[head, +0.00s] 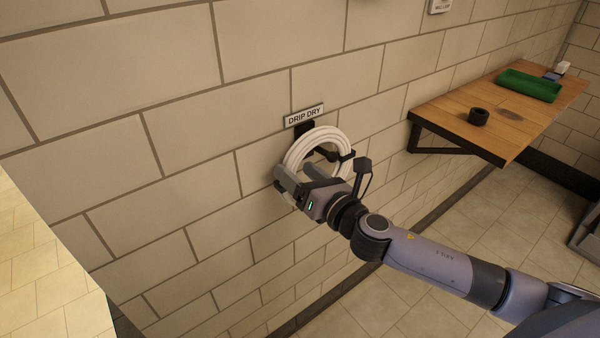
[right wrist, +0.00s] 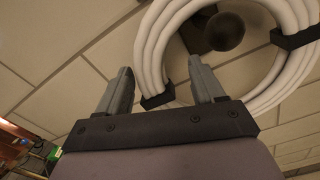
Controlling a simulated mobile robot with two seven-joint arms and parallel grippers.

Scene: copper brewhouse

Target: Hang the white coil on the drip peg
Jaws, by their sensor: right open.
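The white coil (head: 325,133) is a ring of several loops with black ties, upright against the tiled wall below the "DRIP DRY" sign (head: 304,115). My right gripper (head: 292,178) is open at the coil's lower left. In the right wrist view its fingers (right wrist: 160,68) stand either side of the coil's band (right wrist: 150,48), near a black tie. My left gripper is out of view.
A wooden wall shelf (head: 445,113) on a black bracket is at the right. The wall around the coil is otherwise clear.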

